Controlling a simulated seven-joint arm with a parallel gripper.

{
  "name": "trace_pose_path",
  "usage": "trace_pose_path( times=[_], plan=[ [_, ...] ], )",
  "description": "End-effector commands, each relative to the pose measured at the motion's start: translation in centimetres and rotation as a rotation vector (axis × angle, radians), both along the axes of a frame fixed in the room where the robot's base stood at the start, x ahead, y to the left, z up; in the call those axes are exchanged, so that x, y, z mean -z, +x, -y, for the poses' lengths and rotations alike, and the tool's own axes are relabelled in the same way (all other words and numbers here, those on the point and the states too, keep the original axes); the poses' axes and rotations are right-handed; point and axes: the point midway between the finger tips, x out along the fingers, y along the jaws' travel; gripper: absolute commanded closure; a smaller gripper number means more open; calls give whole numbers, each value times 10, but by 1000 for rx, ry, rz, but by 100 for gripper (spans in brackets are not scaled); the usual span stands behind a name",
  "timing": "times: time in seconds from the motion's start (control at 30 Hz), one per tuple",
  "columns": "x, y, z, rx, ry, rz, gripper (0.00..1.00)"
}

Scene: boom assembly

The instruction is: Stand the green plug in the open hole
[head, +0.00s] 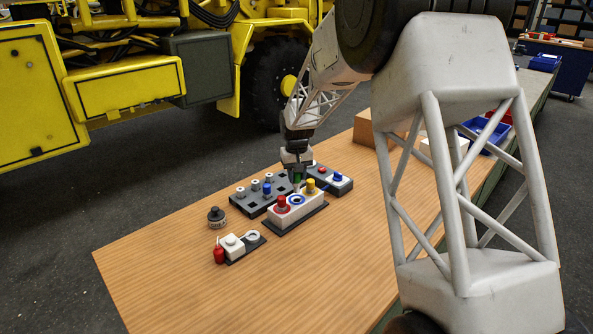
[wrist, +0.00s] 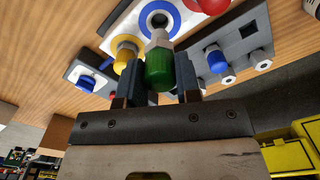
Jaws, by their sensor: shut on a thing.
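My gripper (head: 297,170) is shut on the green plug (wrist: 159,70), which has a pale end pointing away from the jaws. In the head view the green plug (head: 297,179) is held just behind the white block (head: 300,206). The open hole (head: 296,200) is in the middle of that block, ringed in blue and white, between a red plug (head: 282,203) and a yellow plug (head: 310,186). In the wrist view the ringed hole (wrist: 158,20) lies just past the plug's pale end. The plug appears apart from the hole, though its exact height is unclear.
A grey block (head: 248,203) with a blue plug and white sockets stands behind left. Another grey unit (head: 333,181) stands behind right. A black knob (head: 216,216) and a small plate with a red part (head: 219,255) are at left. The front table (head: 300,285) is clear.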

Motion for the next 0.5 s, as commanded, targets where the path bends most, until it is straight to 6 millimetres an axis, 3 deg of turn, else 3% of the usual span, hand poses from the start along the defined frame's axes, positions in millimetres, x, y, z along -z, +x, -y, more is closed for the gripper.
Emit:
trace_pose_path(
  times=[0.5],
  plan=[
    [21,0,0,0,0,1,92]
  ],
)
